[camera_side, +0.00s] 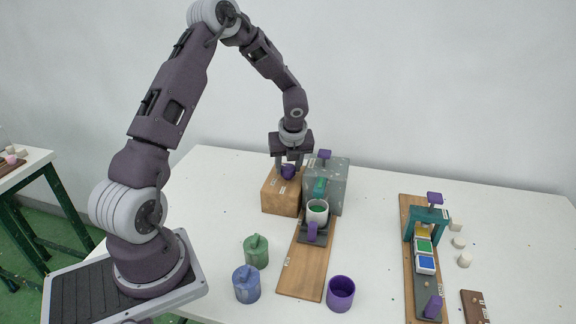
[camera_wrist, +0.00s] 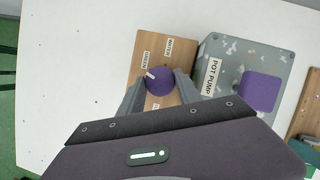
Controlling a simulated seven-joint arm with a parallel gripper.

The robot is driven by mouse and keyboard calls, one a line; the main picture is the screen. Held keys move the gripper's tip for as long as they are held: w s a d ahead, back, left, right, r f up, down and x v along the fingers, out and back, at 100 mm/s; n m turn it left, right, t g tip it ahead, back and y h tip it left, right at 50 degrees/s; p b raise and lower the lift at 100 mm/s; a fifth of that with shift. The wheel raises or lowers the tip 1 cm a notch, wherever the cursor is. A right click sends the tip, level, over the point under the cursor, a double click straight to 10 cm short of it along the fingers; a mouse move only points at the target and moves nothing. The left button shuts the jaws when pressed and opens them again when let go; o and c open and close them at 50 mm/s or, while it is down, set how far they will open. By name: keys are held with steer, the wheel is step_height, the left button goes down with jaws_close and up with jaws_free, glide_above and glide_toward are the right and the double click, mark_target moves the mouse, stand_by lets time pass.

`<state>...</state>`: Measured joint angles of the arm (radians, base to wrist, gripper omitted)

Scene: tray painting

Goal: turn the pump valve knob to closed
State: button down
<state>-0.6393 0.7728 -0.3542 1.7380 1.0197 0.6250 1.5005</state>
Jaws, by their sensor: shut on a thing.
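The purple round knob (camera_wrist: 158,81) sits on top of a wooden box (camera_wrist: 150,45), which also shows in the side view (camera_side: 280,196). A white pointer mark on the knob points to the upper left, toward a small label (camera_wrist: 147,60) that seems to read GREEN. Other small labels lie around the knob, one (camera_wrist: 168,48) above it; they are hard to read. My gripper (camera_wrist: 159,88) points down over the box with a finger on each side of the knob, shut on it. In the side view my gripper (camera_side: 288,169) partly hides the knob.
A grey speckled box (camera_wrist: 218,55) labelled POT PUMP, with a purple top piece, stands close to the right. In front is a wooden board (camera_side: 304,268) with a pot (camera_side: 317,212). Two lidded jugs and a purple cup (camera_side: 341,293) stand nearby.

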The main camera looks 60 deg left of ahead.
steer(key=n+g, duration=0.1)
steer(key=n, duration=0.1)
steer(key=n+g, duration=0.1)
steer(key=n, duration=0.2)
steer(key=shift+w, duration=0.2)
steer(key=n+g, duration=0.1)
steer(key=n, duration=0.2)
steer(key=n+g, duration=0.1)
steer(key=n, duration=0.1)
steer(key=shift+w+n+h, duration=0.15)
steer(key=shift+n+h, duration=0.15)
steer(key=shift+n, duration=0.1)
steer(key=n+g+h, duration=0.1)
steer(key=n, duration=0.4)
steer(key=shift+a, duration=0.1)
steer(key=n+h, duration=0.1)
steer(key=n, duration=0.2)
steer(key=n+g+h, duration=0.1)
steer(key=n, duration=0.2)
steer(key=shift+w+a+h, duration=0.1)
steer(key=shift+h, duration=0.2)
steer(key=c, duration=1.1)
jaws_free()
steer(key=shift+r, duration=0.1)
steer(key=shift+v, duration=3.45)
